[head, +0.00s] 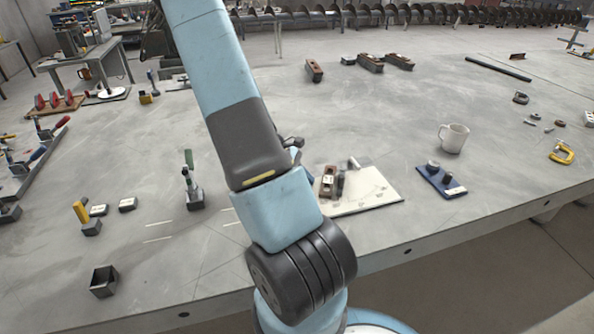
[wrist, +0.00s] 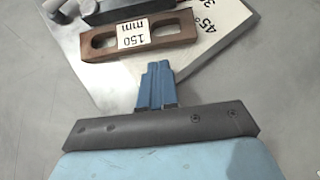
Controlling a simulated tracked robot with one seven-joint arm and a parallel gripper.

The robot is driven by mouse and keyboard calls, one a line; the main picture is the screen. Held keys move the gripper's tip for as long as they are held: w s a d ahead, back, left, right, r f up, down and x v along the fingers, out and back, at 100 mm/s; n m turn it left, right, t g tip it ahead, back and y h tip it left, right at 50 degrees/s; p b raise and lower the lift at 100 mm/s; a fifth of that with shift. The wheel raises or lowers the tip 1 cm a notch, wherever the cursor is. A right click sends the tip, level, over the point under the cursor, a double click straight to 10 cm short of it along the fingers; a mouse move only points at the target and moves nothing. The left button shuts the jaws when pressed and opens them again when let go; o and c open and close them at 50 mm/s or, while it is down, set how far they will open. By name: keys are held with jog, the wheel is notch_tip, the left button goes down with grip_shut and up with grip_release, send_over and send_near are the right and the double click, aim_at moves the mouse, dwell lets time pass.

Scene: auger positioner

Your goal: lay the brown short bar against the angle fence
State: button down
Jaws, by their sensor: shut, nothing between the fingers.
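A brown short bar (wrist: 178,27) with two slots and a white "150 mm" label lies on a pale plate (wrist: 90,72) in the wrist view. Its far long side runs along a dark fence (wrist: 125,10); they look side by side, but I cannot tell if they touch all along. My gripper (wrist: 157,72) is shut and empty, with its blue fingertips just short of the bar's near side. In the head view the bar (head: 327,182) and fence (head: 340,184) show on the plate (head: 375,197), partly behind my arm, which hides the gripper's fingers.
Other brown bars (head: 314,71) lie farther back. A green-handled tool (head: 192,185) stands to the left. The table's front edge is close to the plate. The bench middle is mostly clear.

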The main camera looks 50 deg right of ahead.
aim_at(323, 184)
jog(key=shift+s+d, duration=0.55)
jog(key=shift+s, duration=0.3)
jog(key=shift+s, duration=0.1)
jog(key=shift+s+d, duration=0.4)
jog(key=shift+s, duration=0.25)
jog(key=shift+r, duration=0.1)
jog(key=v, duration=1.4)
